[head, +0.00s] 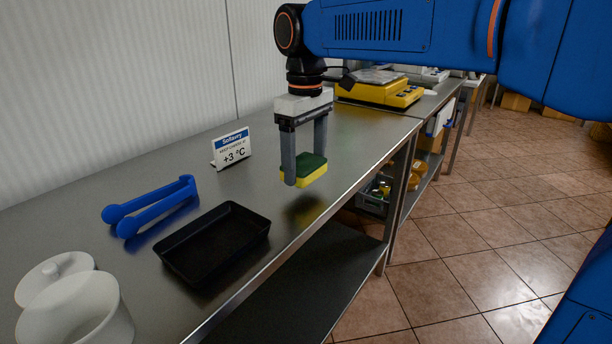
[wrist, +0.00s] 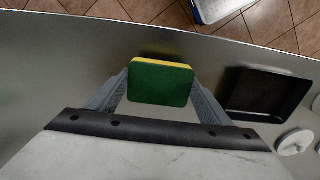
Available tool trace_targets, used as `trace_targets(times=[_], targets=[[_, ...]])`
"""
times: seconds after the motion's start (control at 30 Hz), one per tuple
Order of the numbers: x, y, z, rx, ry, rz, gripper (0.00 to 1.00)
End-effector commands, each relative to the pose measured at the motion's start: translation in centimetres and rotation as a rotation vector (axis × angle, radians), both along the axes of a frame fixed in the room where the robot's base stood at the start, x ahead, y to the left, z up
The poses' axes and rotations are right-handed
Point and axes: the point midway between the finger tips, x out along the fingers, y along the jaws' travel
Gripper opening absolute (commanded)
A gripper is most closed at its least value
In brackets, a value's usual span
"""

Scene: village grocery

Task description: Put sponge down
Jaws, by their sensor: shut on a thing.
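My gripper (head: 304,165) is shut on a sponge (head: 311,165) with a green top layer and a yellow lower layer. The sponge sits between the two fingers. In the head view it is above the steel counter (head: 345,143), with a dark reflection showing below it, so it appears a little off the surface. In the wrist view the sponge (wrist: 161,83) shows its green face toward the camera, with a yellow strip along its far edge. The finger tips are at its two sides.
A yellow scale (head: 382,92) is behind. The counter's front edge (head: 352,187) is close on the right.

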Motion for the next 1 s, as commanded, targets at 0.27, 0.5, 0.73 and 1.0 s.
trace_targets(times=[0.27, 0.5, 0.73, 1.0], targets=[[0.0, 0.0, -3.4, -0.001, 0.001, 0.0, 0.48], [0.0, 0.0, -3.7, 0.0, 0.0, 0.0, 0.48], [0.0, 0.0, -3.9, 0.0, 0.0, 0.0, 0.85], [0.0, 0.0, -3.9, 0.0, 0.0, 0.0, 0.92]])
